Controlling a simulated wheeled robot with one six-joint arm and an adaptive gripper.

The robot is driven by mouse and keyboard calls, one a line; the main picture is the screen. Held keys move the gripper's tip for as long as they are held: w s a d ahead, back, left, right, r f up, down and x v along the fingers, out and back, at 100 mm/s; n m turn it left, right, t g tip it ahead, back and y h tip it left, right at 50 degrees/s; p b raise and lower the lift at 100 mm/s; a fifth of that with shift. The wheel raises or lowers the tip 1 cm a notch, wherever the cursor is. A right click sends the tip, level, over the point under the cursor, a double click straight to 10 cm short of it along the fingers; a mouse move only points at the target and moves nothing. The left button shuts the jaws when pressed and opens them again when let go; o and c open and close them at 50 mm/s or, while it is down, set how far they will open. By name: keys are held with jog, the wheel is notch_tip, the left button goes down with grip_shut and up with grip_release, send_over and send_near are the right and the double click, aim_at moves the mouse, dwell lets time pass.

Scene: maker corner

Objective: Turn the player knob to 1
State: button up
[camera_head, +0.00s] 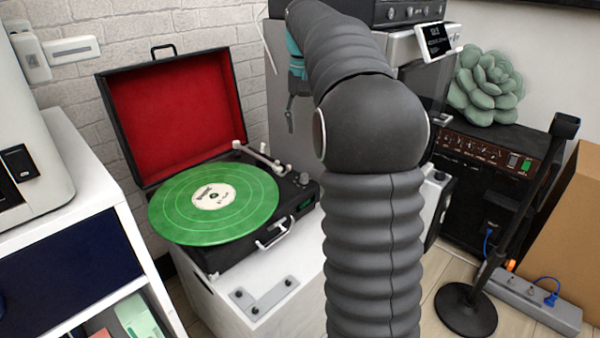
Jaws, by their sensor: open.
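The record player (238,262) stands open on a white cabinet, with a green record (215,203) on its platter. A small grey knob (304,179) sits on the right of its deck, near the tonearm (262,156). Its pointer and any numbers are too small to read. My gripper (291,103) appears small beyond my arm, pointing down, above and behind the knob in the picture. It is partly hidden by my arm and looks empty and apart from the player. The jaws are open.
The player's raised red-lined lid (178,115) stands at the back left. A white shelf unit (128,222) is at the left. At the right are a black amplifier (478,180), a stand with a round base (466,310), a power strip (535,300) and a cardboard box (565,225).

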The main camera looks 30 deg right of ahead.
aim_at(305, 174)
notch_tip(305, 174, down, 14)
jog(key=b, duration=0.3)
jog(key=shift+d+b, duration=0.15)
jog(key=shift+b, duration=0.2)
